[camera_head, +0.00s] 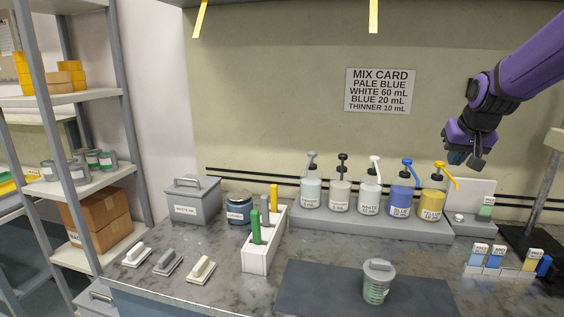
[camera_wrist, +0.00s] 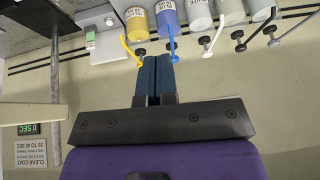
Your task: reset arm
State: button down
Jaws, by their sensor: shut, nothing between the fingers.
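My gripper (camera_head: 457,158) hangs from my purple arm at the upper right of the head view, in the air above the yellow pump bottle. In the wrist view my gripper (camera_wrist: 153,62) shows two dark blue fingers pressed together with nothing between them. The pump bottles stand beyond the fingertips there, with the yellow bottle (camera_wrist: 137,24) and the blue bottle (camera_wrist: 168,16) nearest in line. The gripper appears apart from the bottles.
A row of several pump bottles stands on a grey ledge (camera_head: 385,223). A lidded cup (camera_head: 377,282) stands on a dark mat (camera_head: 320,290). A white rack (camera_head: 263,245), a grey bin (camera_head: 193,200) and small sample cards (camera_head: 495,256) share the counter. A stand (camera_head: 535,215) rises at right.

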jog(key=s+a+n, duration=0.1)
jog(key=s+a, duration=0.2)
jog(key=s, duration=0.7)
jog(key=s+a+r, duration=0.1)
jog(key=s+a, duration=0.3)
jog(key=s, duration=0.6)
jog(key=s+a+r+n, duration=0.1)
jog(key=s+a, duration=0.3)
jog(key=s, duration=0.6)
jog(key=shift+s+n+y, duration=0.3)
jog(key=shift+s+y, duration=0.05)
jog(key=shift+y, duration=0.05)
